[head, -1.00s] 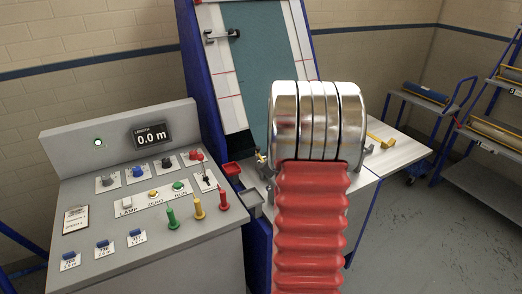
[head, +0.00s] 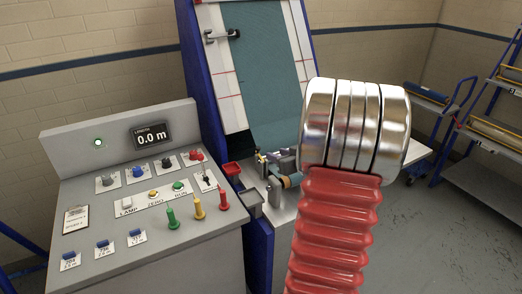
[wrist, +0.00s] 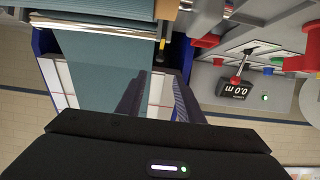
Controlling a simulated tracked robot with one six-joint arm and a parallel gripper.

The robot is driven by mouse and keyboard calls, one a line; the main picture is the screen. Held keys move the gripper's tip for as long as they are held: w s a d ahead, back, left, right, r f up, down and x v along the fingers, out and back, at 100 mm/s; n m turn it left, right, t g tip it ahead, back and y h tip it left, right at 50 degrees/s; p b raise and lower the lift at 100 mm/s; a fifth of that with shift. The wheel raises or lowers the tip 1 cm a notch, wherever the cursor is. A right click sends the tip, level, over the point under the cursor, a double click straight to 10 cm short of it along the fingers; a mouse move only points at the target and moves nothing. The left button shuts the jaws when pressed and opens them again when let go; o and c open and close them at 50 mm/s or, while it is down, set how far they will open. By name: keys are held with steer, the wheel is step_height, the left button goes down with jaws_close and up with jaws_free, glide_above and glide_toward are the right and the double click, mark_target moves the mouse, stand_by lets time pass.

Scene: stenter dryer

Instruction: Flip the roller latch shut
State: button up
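My gripper (wrist: 161,82) shows in the wrist view as two dark fingers standing apart with nothing between them. In the head view my arm hides most or all of it. A small yellow-tipped part (wrist: 162,45), perhaps the roller latch, stands beyond the fingertips at the fabric's edge, apart from them. In the head view small fittings (head: 268,160) sit at the left end of the roller area, beside a brown roller end (head: 291,180). They are too small to tell the latch's position. The teal fabric (head: 262,70) runs up the sloped frame.
The control console (head: 85,190), with knobs, levers and a display (head: 152,135), stands close on the left. A trolley (head: 435,105) and rack (head: 495,135) stand right. Floor is clear at right.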

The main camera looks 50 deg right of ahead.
mark_target(259, 148)
steer(key=x, duration=1.3)
steer(key=shift+w+d+f, duration=0.1)
steer(key=shift+w+f, duration=0.15)
steer(key=shift+w, duration=0.05)
steer(key=shift+c, duration=0.4)
jaws_close()
